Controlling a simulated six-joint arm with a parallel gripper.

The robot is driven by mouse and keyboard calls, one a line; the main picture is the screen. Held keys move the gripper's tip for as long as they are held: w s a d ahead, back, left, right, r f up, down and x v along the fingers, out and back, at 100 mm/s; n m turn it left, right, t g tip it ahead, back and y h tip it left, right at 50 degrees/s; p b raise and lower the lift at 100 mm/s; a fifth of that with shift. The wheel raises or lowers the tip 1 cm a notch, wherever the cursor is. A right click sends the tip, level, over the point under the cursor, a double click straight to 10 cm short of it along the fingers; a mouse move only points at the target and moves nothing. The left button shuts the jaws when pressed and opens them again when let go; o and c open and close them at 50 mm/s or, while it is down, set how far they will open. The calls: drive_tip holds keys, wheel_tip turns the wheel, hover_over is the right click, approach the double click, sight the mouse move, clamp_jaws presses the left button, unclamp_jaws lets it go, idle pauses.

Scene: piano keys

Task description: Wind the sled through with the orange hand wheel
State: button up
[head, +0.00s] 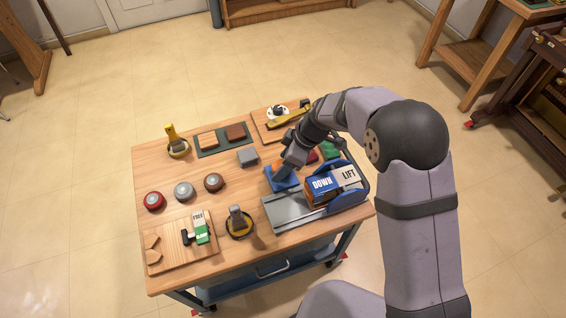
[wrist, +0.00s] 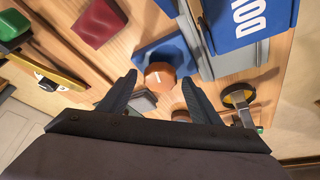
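The orange hand wheel (wrist: 160,74) is a round knob at the end of a blue block (wrist: 166,52) in the wrist view. In the head view only a bit of orange (head: 277,166) shows beside my gripper (head: 284,171), above the blue block (head: 283,184). My gripper (wrist: 159,80) is open, with one fingertip on each side of the wheel and gaps between; I cannot tell whether they reach down around it. The sled (head: 322,189) is a box with a blue DOWN label and a grey LIFT label, on a grey rail base (head: 286,212).
The wooden trolley top (head: 152,165) also holds red, grey and brown round knobs (head: 184,191), a grey block (head: 247,157), a yellow-handled tool (head: 172,140), another round-based tool (head: 238,222) near the front, and a board with a green-white piece (head: 201,228). Bare wood lies left of centre.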

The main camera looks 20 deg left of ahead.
sight(292, 175)
drive_tip(key=shift+r, duration=0.1)
drive_tip(key=v, duration=0.7)
idle(0.4)
drive_tip(key=shift+d, duration=0.15)
drive_tip(key=d+m, duration=0.2)
drive_tip(key=d, duration=0.2)
drive_tip(key=d+r+m, duration=0.1)
drive_tip(key=d, duration=0.3)
drive_tip(key=d+m+h, duration=0.1)
drive_tip(key=d+m, duration=0.1)
drive_tip(key=d, duration=0.2)
drive_tip(key=shift+s+r+m+t, duration=0.2)
drive_tip(key=shift+s+m+t, duration=0.1)
drive_tip(key=shift+s, duration=0.1)
drive_tip(key=s+d+m+h, duration=0.2)
drive_tip(key=s+d+m, duration=0.5)
drive_tip(key=d, duration=0.4)
drive_tip(key=s+d+m+h, duration=0.1)
drive_tip(key=s+d+m, duration=0.6)
drive_tip(key=d, duration=0.4)
wheel_tip(292, 175, up, 16)
drive_tip(key=p, duration=1.6)
drive_tip(key=shift+a+r+p, duration=0.15)
drive_tip(key=shift+a+p, duration=0.05)
drive_tip(key=shift+p, duration=0.1)
